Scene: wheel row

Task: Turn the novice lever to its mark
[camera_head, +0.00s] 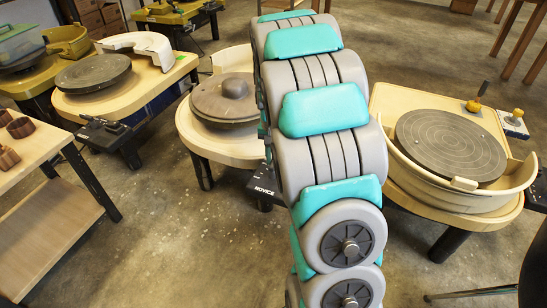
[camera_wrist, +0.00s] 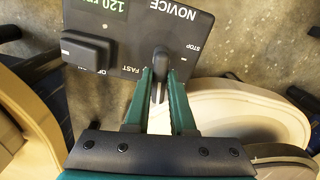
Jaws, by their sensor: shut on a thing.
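The novice control box (camera_wrist: 120,30) is dark, with white NOVICE, STOP and FAST lettering and a green number display (camera_wrist: 103,4). Its dark lever (camera_wrist: 160,60) sits between STOP and FAST. My gripper (camera_wrist: 160,78) has its two green fingers close on either side of the lever and is shut on it. Which mark the lever is meant for cannot be told; a small pale tick shows near STOP. In the head view the novice box (camera_head: 265,188) shows only partly behind my arm, and the gripper and lever are hidden there.
A second dark block (camera_wrist: 88,48) stands on the same box, left of the lever. The novice wheel (camera_head: 222,98) stands behind, left of my arm. Another potter's wheel (camera_head: 450,145) is on the right. A wooden shelf table (camera_head: 40,225) is at left; open floor lies in front.

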